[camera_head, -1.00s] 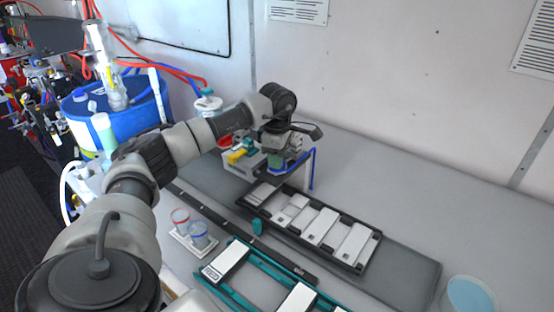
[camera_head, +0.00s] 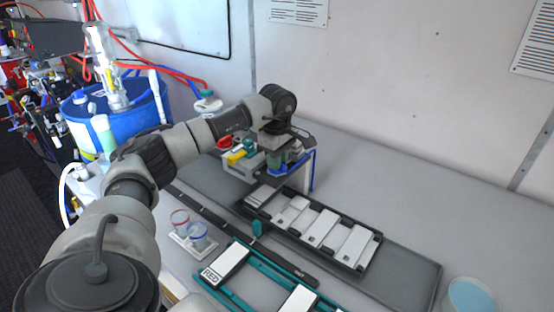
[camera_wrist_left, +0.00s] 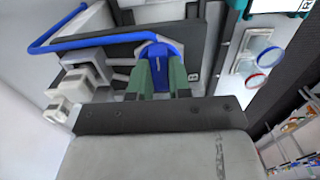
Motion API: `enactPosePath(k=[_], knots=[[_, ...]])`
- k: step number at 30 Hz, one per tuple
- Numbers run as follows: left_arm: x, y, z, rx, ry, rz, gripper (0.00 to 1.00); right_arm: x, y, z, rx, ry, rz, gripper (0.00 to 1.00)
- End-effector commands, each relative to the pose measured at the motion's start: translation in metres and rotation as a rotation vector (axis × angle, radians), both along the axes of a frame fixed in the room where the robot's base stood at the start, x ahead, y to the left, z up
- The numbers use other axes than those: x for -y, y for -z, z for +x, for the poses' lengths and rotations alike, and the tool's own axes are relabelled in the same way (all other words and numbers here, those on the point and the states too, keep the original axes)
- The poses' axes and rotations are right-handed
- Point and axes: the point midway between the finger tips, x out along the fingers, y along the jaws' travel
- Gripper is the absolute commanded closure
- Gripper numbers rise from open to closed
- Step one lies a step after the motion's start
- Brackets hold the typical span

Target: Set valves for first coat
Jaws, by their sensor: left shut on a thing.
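A grey valve block (camera_head: 240,171) stands at the back of the bench, with a red handle (camera_head: 224,143), a yellow handle (camera_head: 236,157) and a teal handle (camera_head: 249,146). My left gripper (camera_head: 276,168) points down at the right side of this block. In the left wrist view, its green fingers (camera_wrist_left: 156,78) are shut on a blue handle (camera_wrist_left: 156,50), one finger on each side. A letter B (camera_wrist_left: 193,76) is on the dark surface beside it. The fingertips' contact is partly hidden in the head view. My right gripper is not in view.
A black rack (camera_head: 370,262) with white panels and a teal frame (camera_head: 262,268) lie in front. Two small cups stand on a white tray (camera_head: 182,243). The bench's right side is mostly clear.

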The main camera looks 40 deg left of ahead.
Motion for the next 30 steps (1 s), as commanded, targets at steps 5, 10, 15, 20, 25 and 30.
enactPosePath(k=[5, 10, 15, 20, 25, 30], knots=[[0.0, -0.002, 0.001, 0.007, 0.002, -0.001, 1.0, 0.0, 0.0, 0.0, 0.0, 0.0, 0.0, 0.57], [0.0, -0.002, 0.001, 0.005, 0.002, -0.001, 0.56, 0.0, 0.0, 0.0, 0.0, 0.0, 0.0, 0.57], [0.0, -0.001, 0.0, 0.003, 0.001, -0.001, 0.56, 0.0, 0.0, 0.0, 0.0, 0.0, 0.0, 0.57], [0.0, -0.004, 0.001, 0.004, 0.001, -0.001, 0.56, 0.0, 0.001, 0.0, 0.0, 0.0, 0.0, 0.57], [0.0, -0.027, 0.001, 0.008, 0.0, 0.0, 0.56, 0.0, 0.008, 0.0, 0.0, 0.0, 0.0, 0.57], [0.001, -0.063, 0.002, 0.008, 0.001, -0.001, 0.56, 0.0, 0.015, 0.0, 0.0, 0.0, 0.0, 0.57]])
